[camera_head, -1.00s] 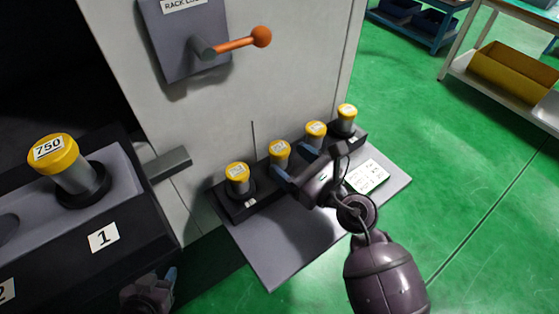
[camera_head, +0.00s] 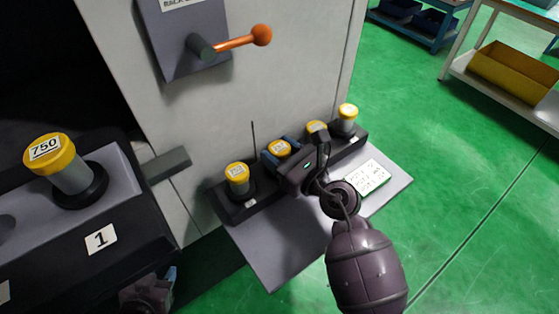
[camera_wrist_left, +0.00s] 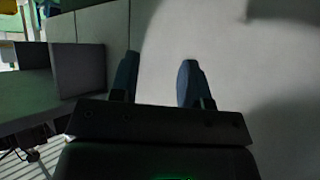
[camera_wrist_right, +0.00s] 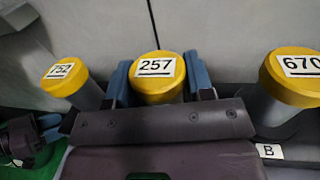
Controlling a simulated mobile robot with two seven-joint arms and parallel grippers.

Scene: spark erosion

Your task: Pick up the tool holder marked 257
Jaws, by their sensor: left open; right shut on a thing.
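The tool holder marked 257 (camera_wrist_right: 158,75) has a yellow cap and stands between the two blue fingers of my right gripper (camera_wrist_right: 160,82), which is shut on it. In the head view this holder (camera_head: 279,149) is second from the left in the black rack (camera_head: 225,205), and my right gripper (camera_head: 283,152) reaches it from the right. Its lower part is hidden by the gripper. My left gripper (camera_wrist_left: 158,82) is open and empty, facing a pale surface; in the head view it is low at the left, mostly dark.
Holder 752 (camera_wrist_right: 68,78) and holder 670 (camera_wrist_right: 290,80) stand close on either side. Holder 750 (camera_head: 62,165) sits in a dark block at the left. A lever with an orange handle (camera_head: 240,42) is on the panel above. A white card (camera_head: 368,178) lies on the grey shelf (camera_head: 290,245).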

